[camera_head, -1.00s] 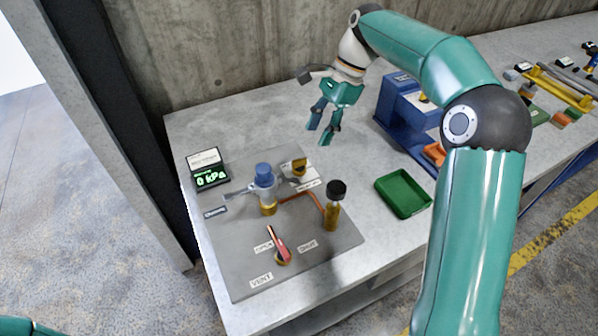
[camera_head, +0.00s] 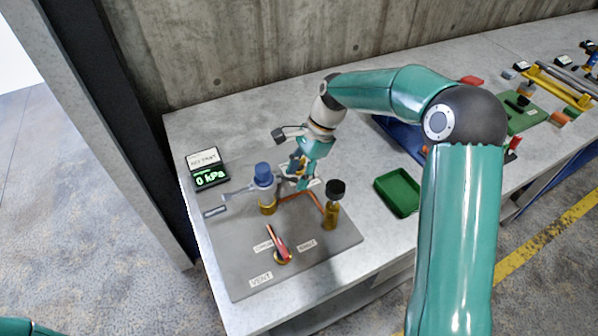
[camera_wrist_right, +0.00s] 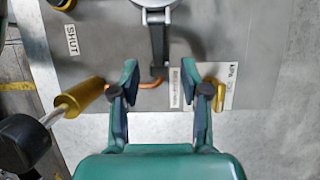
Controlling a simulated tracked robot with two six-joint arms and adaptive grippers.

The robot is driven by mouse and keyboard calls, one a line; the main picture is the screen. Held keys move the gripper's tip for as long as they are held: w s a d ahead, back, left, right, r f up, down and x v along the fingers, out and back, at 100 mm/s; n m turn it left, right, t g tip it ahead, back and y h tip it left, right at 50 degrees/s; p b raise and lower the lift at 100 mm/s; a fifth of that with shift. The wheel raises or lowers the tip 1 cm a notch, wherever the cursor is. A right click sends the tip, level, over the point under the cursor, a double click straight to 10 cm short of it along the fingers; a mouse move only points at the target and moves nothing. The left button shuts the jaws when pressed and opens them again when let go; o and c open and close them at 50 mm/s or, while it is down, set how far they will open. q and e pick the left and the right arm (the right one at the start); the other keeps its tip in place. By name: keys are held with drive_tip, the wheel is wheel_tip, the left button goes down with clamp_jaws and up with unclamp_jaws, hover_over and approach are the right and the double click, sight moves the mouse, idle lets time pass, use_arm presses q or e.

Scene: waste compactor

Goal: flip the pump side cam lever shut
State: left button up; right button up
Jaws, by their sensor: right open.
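A fitting with a blue cap (camera_head: 263,171) and brass base stands on the grey plate in the head view. In the right wrist view a dark cam lever (camera_wrist_right: 157,45) runs from the round grey coupling (camera_wrist_right: 155,4) toward my right gripper (camera_wrist_right: 161,76). It sticks out from the coupling, with its tip between and just beyond the open fingers. Whether the fingers touch it I cannot tell. In the head view the right gripper (camera_head: 294,177) is just right of the blue-capped fitting and hides part of that side. A grey arm (camera_head: 237,192) extends left from the fitting. My left gripper is out of view.
A black-capped brass fitting (camera_head: 333,205) stands close to the right gripper. A red-handled vent valve (camera_head: 277,243) is in front. A gauge display (camera_head: 211,178) reads 0 kPa at the left. A green tray (camera_head: 398,192) lies to the right. The back left tabletop is clear.

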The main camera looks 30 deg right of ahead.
drive_tip(key=shift+d, duration=0.1)
clamp_jaws()
drive_tip(key=shift+f, duration=0.1)
drive_tip(key=shift+a+f+y, duration=0.2)
drive_tip(key=shift+f+y, duration=0.35)
drive_tip(key=shift+y, duration=0.65)
drive_tip(key=shift+a+f+y+b, duration=0.25)
drive_tip(key=shift+f+y+b, duration=0.35)
drive_tip(key=shift+y, duration=0.6)
drive_tip(key=shift+a+f+t+y+b, duration=0.3)
drive_tip(key=shift+a+y+b, duration=0.1)
drive_tip(key=shift+y, duration=0.6)
drive_tip(key=shift+a+f+y, duration=0.1)
drive_tip(key=shift+a+y, duration=0.15)
drive_tip(key=shift+y, duration=0.45)
unclamp_jaws()
